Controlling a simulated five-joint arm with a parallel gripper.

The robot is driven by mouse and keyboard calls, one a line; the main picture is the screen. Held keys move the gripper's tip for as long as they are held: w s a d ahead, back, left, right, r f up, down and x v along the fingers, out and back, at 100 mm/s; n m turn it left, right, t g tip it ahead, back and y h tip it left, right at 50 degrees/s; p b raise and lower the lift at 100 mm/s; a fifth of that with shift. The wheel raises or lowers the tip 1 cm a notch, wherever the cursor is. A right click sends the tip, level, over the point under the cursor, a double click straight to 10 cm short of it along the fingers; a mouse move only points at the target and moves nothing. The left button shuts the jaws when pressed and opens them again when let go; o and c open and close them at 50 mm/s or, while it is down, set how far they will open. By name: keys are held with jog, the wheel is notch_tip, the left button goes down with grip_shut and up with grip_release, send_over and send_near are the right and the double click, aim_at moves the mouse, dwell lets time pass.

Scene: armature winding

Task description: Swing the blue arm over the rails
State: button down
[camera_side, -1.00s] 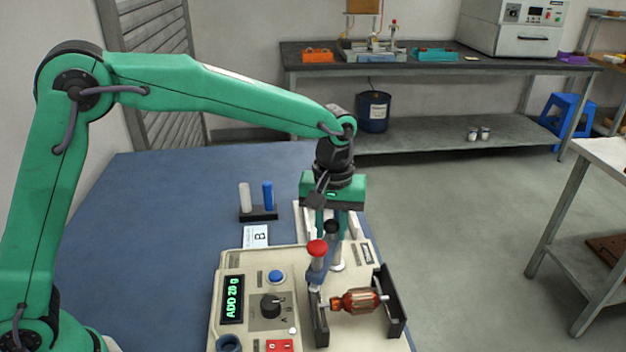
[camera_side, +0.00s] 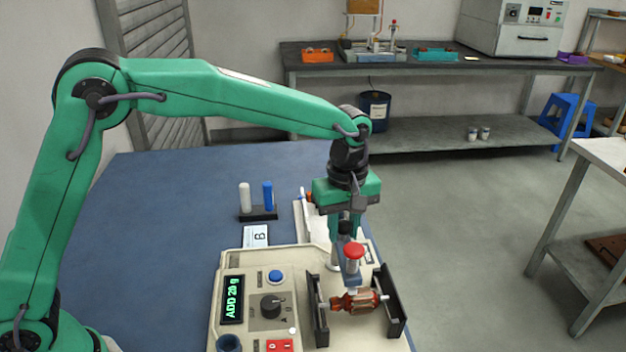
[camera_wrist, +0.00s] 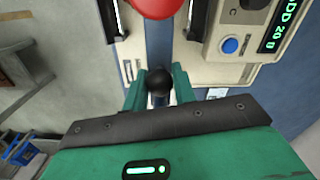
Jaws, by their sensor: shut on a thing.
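The blue arm (camera_side: 350,273) carries a red cap (camera_side: 354,251) on its near end. That end now sits above the copper armature (camera_side: 350,302), between the two dark rails (camera_side: 320,312). In the wrist view the blue arm (camera_wrist: 158,52) runs away from me, and the red cap (camera_wrist: 155,7) is at the top edge. My gripper (camera_side: 346,226) points down behind the red cap and is shut on the arm's black knob (camera_wrist: 158,82). The fingers hide the knob's sides. How far the arm's tip is above the armature is hard to tell.
The cream machine has a lit display (camera_side: 232,299), a blue button (camera_side: 276,277), a black dial (camera_side: 270,306) and a red switch (camera_side: 280,345). A stand with white and blue sticks (camera_side: 267,196) and a card (camera_side: 255,236) are behind it on the blue table. The left table area is clear.

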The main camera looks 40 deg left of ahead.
aim_at(344, 221)
jog(key=shift+w+r, duration=0.1)
jog(key=shift+r, duration=0.05)
jog(key=c, duration=1.2)
grip_release()
jog(key=shift+o, duration=0.2)
jog(key=shift+r, duration=3.9)
